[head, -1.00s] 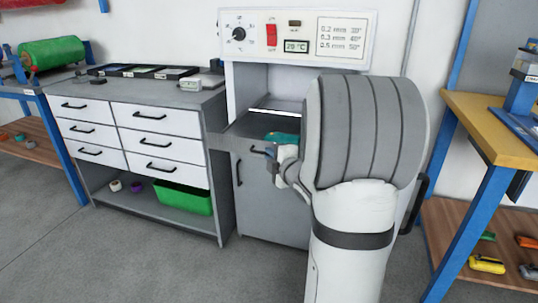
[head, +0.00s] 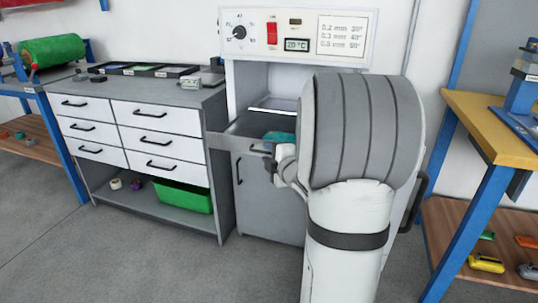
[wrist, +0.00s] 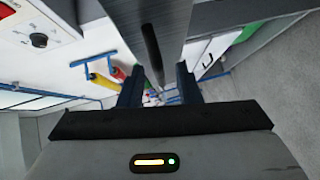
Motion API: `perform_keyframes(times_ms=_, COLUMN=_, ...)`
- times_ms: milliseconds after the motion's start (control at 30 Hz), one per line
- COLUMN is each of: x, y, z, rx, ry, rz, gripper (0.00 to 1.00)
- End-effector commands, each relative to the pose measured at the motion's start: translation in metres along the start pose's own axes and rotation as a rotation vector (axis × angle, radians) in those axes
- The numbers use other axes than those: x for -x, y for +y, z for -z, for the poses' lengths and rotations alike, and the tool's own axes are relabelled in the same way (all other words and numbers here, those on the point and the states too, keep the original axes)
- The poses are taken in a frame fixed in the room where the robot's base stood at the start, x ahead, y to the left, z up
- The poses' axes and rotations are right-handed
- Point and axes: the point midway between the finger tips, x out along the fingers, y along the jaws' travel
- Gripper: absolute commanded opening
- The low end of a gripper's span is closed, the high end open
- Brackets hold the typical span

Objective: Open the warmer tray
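The warmer tray (head: 228,144) is a grey drawer standing pulled out from the warmer cabinet, with a teal item (head: 280,137) inside. Its right part is hidden behind my arm. Its dark bar handle (head: 260,150) shows on the front. My gripper (wrist: 159,88) is at the tray front; in the head view my arm mostly hides it. In the wrist view its two dark fingers are apart, with the handle (wrist: 152,48) running between them along the grey tray front (wrist: 115,20). Gaps show on both sides of the handle.
The warmer's control panel (head: 295,38) is above, with a red switch and display. A cabinet door (head: 275,200) is below the tray. A white drawer unit (head: 160,118) stands close on the left, and a yellow-topped bench (head: 490,130) on the right. The floor in front is clear.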

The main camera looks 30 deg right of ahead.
Motion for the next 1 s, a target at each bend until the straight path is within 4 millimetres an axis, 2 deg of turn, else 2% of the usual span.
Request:
perform_keyframes(times_ms=400, x=0.062, y=0.002, z=0.0, rx=0.0, ry=-0.002, rz=-0.001, gripper=0.31)
perform_keyframes(times_ms=500, x=0.072, y=0.001, z=-0.001, rx=0.0, ry=-0.002, rz=0.0, gripper=0.31)
perform_keyframes(times_ms=1000, x=0.077, y=0.0, z=0.0, rx=0.0, ry=0.0, rz=-0.001, gripper=0.31)
